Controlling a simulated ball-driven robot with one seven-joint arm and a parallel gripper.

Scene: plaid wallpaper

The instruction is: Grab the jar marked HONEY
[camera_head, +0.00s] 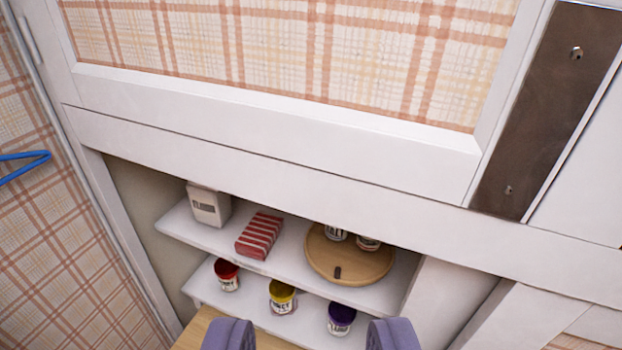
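A jar with a yellow lid (283,297) stands on the lower shelf; its small label looks like HONEY but is hard to read. A jar with a red lid (227,275) is to its left and a jar with a purple lid (341,319) to its right. Two more jars, one at the left (335,234) and one at the right (368,243), stand on a round wooden board on the upper shelf. Their tops are hidden and their labels are only partly legible. My gripper (310,336) is open, its purple fingers wide apart at the bottom edge, with nothing seen between them.
The upper shelf (285,262) also holds a white carton (208,205), a red striped packet (259,235) and the round board (345,266). A white frame beam (270,174) crosses above the opening. A blue hook (25,166) is at the far left.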

